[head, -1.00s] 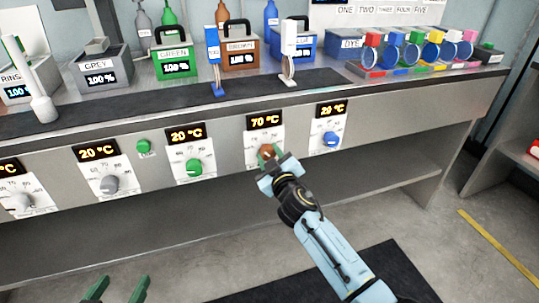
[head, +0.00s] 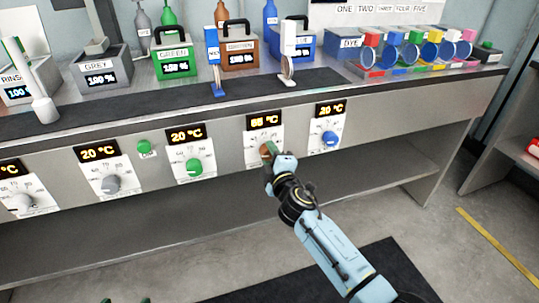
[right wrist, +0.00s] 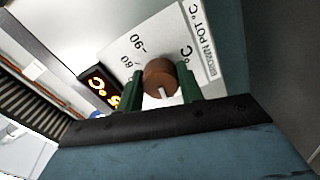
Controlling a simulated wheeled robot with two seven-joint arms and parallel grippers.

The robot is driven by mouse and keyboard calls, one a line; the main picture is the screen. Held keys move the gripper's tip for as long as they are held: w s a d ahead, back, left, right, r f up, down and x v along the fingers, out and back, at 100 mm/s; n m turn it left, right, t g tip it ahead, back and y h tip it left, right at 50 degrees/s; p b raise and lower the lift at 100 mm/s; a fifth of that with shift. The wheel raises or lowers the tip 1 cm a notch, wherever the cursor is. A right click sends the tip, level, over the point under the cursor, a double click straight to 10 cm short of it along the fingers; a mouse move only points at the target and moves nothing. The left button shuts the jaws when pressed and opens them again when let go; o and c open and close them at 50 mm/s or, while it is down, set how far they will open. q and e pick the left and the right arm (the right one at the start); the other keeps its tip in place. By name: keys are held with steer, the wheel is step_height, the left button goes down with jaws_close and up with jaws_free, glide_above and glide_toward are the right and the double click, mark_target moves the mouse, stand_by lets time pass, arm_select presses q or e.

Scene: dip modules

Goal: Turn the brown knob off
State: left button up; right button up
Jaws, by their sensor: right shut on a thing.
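The brown knob (right wrist: 159,78) sits on a white dial plate labelled BROWN POT, and it also shows in the head view (head: 267,149), partly hidden by my gripper. A display (head: 264,121) above it reads about 65 °C. My right gripper (right wrist: 163,90) has its green fingers on both sides of the knob and is shut on it. In the head view the right gripper (head: 269,158) is turned and reaches up to the bench front. My left gripper (head: 127,300) shows only as two green fingertips at the bottom edge, too little to judge its opening.
A blue knob (head: 330,139) is to the right, and a green knob (head: 194,168) and a grey knob (head: 110,184) are to the left. The brown pot (head: 238,58) and other coloured pots stand on the bench above.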

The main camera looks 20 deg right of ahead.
arm_select(q)
steer(key=shift+a+f, duration=0.1)
stand_by(0.4)
steer(key=shift+s, duration=0.15)
arm_select(e)
steer(key=o, duration=1)
steer(key=shift+s, duration=0.15)
steer(key=s+p, duration=0.2)
steer(key=s, duration=0.3)
steer(key=shift+s+d, duration=0.15)
steer(key=shift+s, duration=0.1)
arm_select(q)
steer(key=s+a+f+g+y, duration=0.1)
steer(key=s+a+f+g, duration=0.1)
steer(key=s, duration=0.3)
steer(key=s+a+f+g+y, duration=0.1)
steer(key=s+a+f+g, duration=0.1)
steer(key=s+g, duration=0.3)
steer(key=shift+a+f+n+p, duration=0.15)
steer(key=shift+f+n+p, duration=0.2)
steer(key=shift+f, duration=0.5)
arm_select(e)
glide_toward(270, 156)
steer(key=s, duration=0.3)
steer(key=shift+s, duration=0.15)
arm_select(q)
steer(key=shift+w, duration=0.1)
